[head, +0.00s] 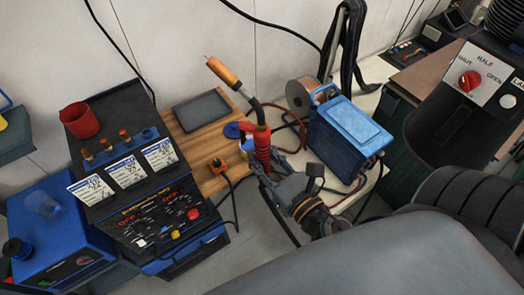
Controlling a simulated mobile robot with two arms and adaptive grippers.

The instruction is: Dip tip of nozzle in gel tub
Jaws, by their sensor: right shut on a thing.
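The welding torch has a red handle (262,143), a dark bent neck and a copper-coloured nozzle (224,73). The nozzle points up and to the left, with a thin wire at its end. My right gripper (263,168) is shut on the lower part of the red handle and holds the torch roughly upright. A small blue round thing (231,130), perhaps the gel tub, sits on the wooden board just left of the handle. The nozzle appears well above it in the picture, apart from it. I cannot tell whether it is open. My left gripper is out of view.
A dark tray (201,111) lies on the wooden board (184,141). A blue case (347,130) and a wire spool (301,95) stand to the right. A control unit (165,222) with cards and a red cup (80,121) stand left. Cables run around the handle.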

